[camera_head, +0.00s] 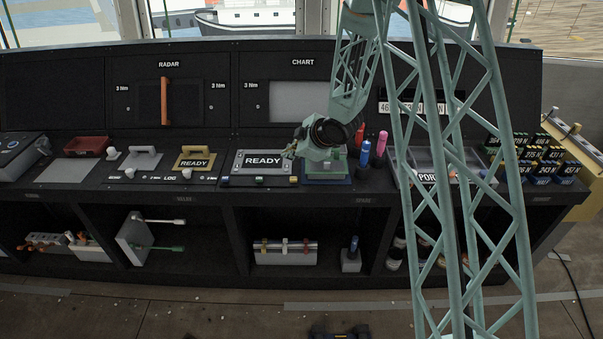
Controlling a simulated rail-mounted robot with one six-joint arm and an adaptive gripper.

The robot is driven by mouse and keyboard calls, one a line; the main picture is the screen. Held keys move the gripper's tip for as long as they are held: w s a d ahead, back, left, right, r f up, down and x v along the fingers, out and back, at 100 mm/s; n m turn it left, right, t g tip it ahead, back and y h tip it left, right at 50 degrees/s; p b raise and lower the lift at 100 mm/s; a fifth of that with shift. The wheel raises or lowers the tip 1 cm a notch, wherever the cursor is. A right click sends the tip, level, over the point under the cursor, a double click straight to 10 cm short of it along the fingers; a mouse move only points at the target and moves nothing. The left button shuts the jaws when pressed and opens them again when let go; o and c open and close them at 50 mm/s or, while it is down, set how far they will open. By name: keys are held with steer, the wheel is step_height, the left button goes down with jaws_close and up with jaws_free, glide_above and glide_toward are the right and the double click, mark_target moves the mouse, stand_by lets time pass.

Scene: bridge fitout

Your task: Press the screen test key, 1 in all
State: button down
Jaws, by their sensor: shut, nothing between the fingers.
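My gripper (289,153) is at the end of my green arm, over the console desk below the CHART panel. Its fingers are shut and empty, and their tips are at the right edge of the READY plate (262,160). I cannot tell whether they touch it. A small blue key (225,181), a grey one (259,181) and a yellow one (293,181) sit along the desk's front edge below the plate. No label naming a screen test key is readable. The grey CHART screen (298,101) is blank.
A green-topped block (326,172) on a blue base stands right of the plate, partly behind my wrist. Blue (364,154) and pink (381,146) upright cylinders stand beside it. A yellow READY plate (194,162) with a handle lies left. My lattice arm hides part of the right desk.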

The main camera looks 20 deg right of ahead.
steer(key=shift+s+d+r+p, duration=0.15)
steer(key=shift+d+p, duration=0.1)
steer(key=shift+d, duration=0.15)
steer(key=shift+s+d+r+p, duration=0.15)
steer(key=shift+d+p, duration=0.05)
steer(key=shift+d, duration=0.2)
steer(key=shift+f, duration=0.2)
steer(key=b, duration=0.4)
glide_above(294, 180)
steer(key=shift+w+f, duration=0.15)
steer(key=shift+f, duration=2.8)
steer(key=shift+f+b, duration=0.75)
steer(key=shift+f, duration=0.45)
steer(key=shift+f+b, duration=1)
steer(key=shift+b, duration=0.05)
steer(key=shift+r, duration=0.25)
steer(key=shift+r+p, duration=0.5)
steer(key=shift+r, duration=0.15)
steer(key=shift+r, duration=0.15)
